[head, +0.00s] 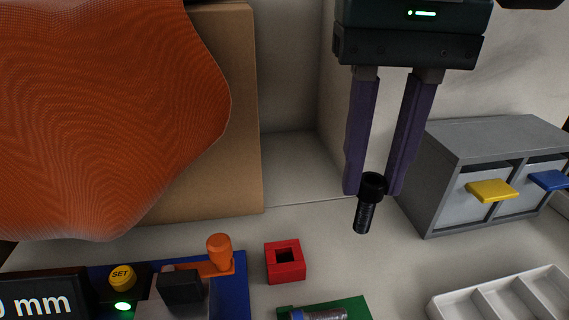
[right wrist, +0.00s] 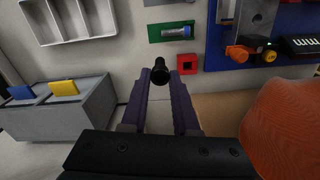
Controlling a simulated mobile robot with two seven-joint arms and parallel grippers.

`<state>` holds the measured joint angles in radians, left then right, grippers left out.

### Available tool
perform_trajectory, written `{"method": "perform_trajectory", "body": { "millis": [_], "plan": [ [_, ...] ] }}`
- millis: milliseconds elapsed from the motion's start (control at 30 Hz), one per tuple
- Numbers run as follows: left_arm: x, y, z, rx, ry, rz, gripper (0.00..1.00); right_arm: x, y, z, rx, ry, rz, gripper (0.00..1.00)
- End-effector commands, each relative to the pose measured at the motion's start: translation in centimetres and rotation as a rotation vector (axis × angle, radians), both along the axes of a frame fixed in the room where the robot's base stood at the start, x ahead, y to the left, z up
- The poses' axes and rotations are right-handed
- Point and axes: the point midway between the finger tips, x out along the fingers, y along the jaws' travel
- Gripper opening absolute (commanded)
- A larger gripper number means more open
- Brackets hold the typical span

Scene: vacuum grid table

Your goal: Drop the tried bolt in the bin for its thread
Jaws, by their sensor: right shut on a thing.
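My right gripper (head: 372,190) is shut on a black bolt (head: 364,217). The bolt hangs from the fingertips, head up and threaded shank pointing down, slightly tilted, above the pale table. In the right wrist view the bolt (right wrist: 158,66) shows as a dark round head between the purple fingertips (right wrist: 159,78). A white tray (head: 440,304) with several empty compartments is at the lower right. A grey cabinet (head: 437,172) stands to the right of the gripper, with a yellow tab (head: 492,190) and a blue tab (head: 549,180). My left gripper is not in view.
A red block (head: 285,270) with a square hole stands at lower centre. A green plate (head: 357,304) bears a metal cylinder with a blue end. A blue board (head: 238,292) holds an orange knob, a SET button and a mm display. A large orange ribbed thing (head: 100,110) covers the upper left.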

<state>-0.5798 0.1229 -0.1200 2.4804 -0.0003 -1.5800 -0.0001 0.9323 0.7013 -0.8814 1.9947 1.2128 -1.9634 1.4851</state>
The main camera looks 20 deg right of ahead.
Motion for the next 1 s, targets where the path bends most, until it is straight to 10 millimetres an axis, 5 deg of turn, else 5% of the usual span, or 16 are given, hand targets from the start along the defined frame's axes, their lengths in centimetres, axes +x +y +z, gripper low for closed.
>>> {"method": "perform_trajectory", "body": {
  "millis": [133,633,1000],
  "plan": [
    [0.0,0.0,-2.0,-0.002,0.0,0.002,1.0,-0.1,-0.1,-4.5,-0.002,0.002,-0.001,0.0],
    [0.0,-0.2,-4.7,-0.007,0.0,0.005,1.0,0.0,-0.1,-11.5,-0.002,0.0,-0.001,0.0],
    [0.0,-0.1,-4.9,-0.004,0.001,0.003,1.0,0.0,-0.1,-12.4,-0.001,-0.002,0.001,0.0]
  ]
}}
